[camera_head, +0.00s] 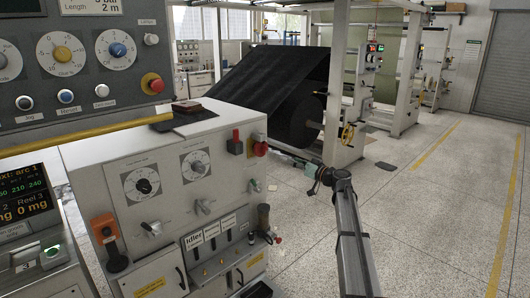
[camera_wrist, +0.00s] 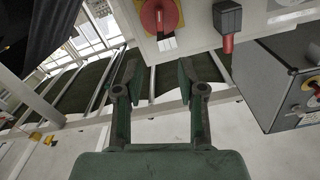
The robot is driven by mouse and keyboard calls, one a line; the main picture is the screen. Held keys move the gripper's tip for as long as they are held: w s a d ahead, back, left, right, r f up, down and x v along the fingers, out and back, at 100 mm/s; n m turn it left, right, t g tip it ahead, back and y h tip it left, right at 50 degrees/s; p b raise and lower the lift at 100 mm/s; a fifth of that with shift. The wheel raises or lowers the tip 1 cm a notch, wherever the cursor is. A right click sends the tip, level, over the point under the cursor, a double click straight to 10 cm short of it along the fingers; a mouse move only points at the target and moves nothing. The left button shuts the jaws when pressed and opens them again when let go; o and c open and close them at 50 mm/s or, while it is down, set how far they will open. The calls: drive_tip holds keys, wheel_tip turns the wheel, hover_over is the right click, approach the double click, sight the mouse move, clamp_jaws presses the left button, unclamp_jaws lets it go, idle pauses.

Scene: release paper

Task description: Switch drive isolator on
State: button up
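A red rotary switch (camera_wrist: 158,14) on a yellow plate shows at the top of the wrist view, with a small white label below it, too small to read. It looks like the drive isolator; the red knob (camera_head: 259,146) at the cabinet's upper right in the head view appears to be the same. A dark box with a red handle (camera_wrist: 228,40) is beside it. My gripper (camera_wrist: 158,72) is open, with nothing between its fingers, and apart from the switch. In the head view, my gripper (camera_head: 288,160) is just right of the cabinet.
The grey control cabinet (camera_head: 150,240) fills the front left, with dials, levers and an orange holder on its front. A grey box (camera_wrist: 280,85) juts out at the right of the wrist view. A large black roll (camera_head: 290,120) stands behind. The floor (camera_head: 430,210) at right is clear.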

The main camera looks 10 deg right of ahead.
sight(266, 150)
drive_tip(key=p+x, duration=0.2)
drive_tip(key=x, duration=0.6)
drive_tip(key=p+x, duration=0.2)
drive_tip(key=x, duration=0.7)
drive_tip(key=shift+w+a+f+p, duration=0.1)
drive_tip(key=shift+a+f+p, duration=0.1)
drive_tip(key=shift+p, duration=0.1)
clamp_jaws()
